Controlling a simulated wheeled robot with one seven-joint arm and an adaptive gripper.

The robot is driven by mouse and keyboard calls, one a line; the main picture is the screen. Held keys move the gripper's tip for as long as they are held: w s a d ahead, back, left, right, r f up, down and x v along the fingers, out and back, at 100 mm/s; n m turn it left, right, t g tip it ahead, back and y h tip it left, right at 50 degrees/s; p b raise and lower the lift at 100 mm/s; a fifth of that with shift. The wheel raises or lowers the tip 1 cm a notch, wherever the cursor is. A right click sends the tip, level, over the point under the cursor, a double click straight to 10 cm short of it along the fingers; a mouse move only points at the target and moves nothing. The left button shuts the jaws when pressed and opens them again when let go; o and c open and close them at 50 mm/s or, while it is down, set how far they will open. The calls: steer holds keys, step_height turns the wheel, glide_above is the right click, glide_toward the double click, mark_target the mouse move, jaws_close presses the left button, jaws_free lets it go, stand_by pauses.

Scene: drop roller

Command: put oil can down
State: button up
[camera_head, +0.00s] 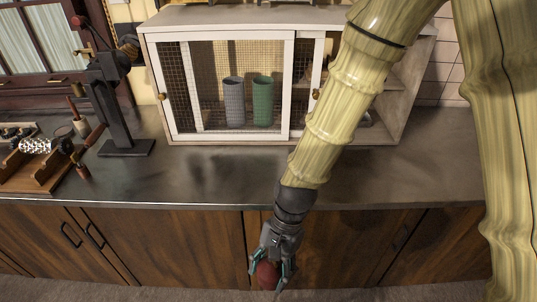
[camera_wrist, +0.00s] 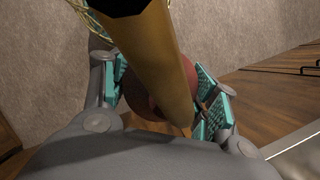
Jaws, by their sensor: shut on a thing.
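The oil can (camera_head: 266,275) is a dark red, rounded thing in my gripper (camera_head: 271,268), low in the head view. My gripper is shut on it and hangs in front of the counter's front edge, before the wooden cupboard doors. In the wrist view, the oil can (camera_wrist: 158,62) shows a thick brass-coloured tube crossing the picture, with its reddish body behind it between the teal finger pads. The tube's upper end is dark. Much of the can is hidden by the fingers and the tube.
The grey metal counter (camera_head: 215,178) has a clear stretch in its middle. A white mesh-front cabinet (camera_head: 292,85) stands at the back with a grey cup (camera_head: 234,100) and a green cup (camera_head: 263,100) inside. A dark stand (camera_head: 122,110) and a wooden roller device (camera_head: 40,165) are at left.

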mark_target(315, 207)
steer(key=w+d+f+n+h, duration=0.1)
steer(key=w+d+f+n, duration=0.2)
steer(key=w+d, duration=0.5)
steer(key=w+d+f+n+h, duration=0.1)
steer(key=w+d+f+n, duration=0.3)
steer(key=w+d, duration=0.5)
step_height(315, 207, down, 2)
steer(key=shift+w+d+g+h, duration=0.2)
steer(key=shift+w+g+h, duration=0.15)
steer(key=shift+w, duration=0.4)
steer(key=shift+a, duration=0.1)
